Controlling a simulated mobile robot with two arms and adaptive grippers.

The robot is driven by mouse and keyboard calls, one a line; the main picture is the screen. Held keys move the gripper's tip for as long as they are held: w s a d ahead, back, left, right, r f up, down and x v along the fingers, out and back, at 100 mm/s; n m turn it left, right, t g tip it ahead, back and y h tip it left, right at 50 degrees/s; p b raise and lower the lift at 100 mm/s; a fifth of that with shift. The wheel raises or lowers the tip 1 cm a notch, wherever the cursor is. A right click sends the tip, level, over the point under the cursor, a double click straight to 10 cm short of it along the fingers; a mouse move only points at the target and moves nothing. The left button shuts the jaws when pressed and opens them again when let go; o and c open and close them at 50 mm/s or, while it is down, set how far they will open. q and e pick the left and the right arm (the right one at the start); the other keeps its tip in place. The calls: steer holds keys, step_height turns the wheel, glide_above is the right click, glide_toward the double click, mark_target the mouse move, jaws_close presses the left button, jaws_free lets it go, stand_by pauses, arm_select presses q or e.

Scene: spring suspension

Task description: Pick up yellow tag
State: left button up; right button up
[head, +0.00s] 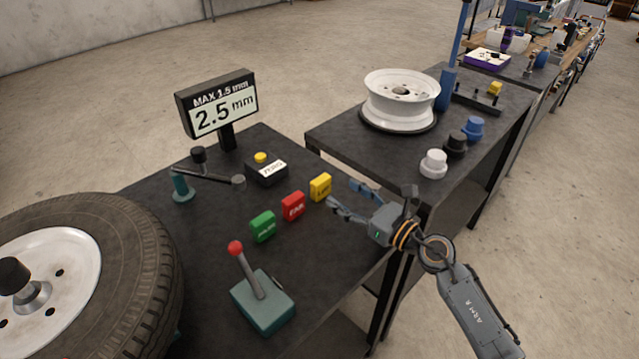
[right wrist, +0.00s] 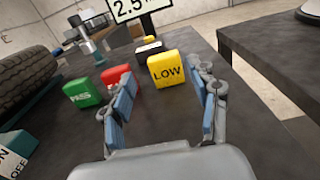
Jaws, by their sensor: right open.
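The yellow tag (head: 320,187) stands on the dark table at the right end of a row with a red tag (head: 293,206) and a green tag (head: 262,226). In the right wrist view the yellow tag (right wrist: 166,69) reads LOW and shows beyond and between my fingers. My right gripper (head: 347,194) is open and empty, just to the right of the yellow tag and apart from it. Its blue-padded fingers also show in the right wrist view (right wrist: 165,100). My left gripper is not in view.
A black box with a yellow button (head: 266,169) sits behind the tags, near a display (head: 217,105) reading 2.5 mm. A lever with a red knob (head: 262,293) stands in front. A tyre (head: 150,250) fills the left. A second table (head: 335,136) holds a white rim.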

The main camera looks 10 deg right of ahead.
mark_target(325, 182)
steer(key=x, duration=0.8)
steer(key=shift+w+a+f, duration=0.1)
steer(key=shift+w+f, duration=0.1)
steer(key=shift+w, duration=0.1)
steer(key=c, duration=0.8)
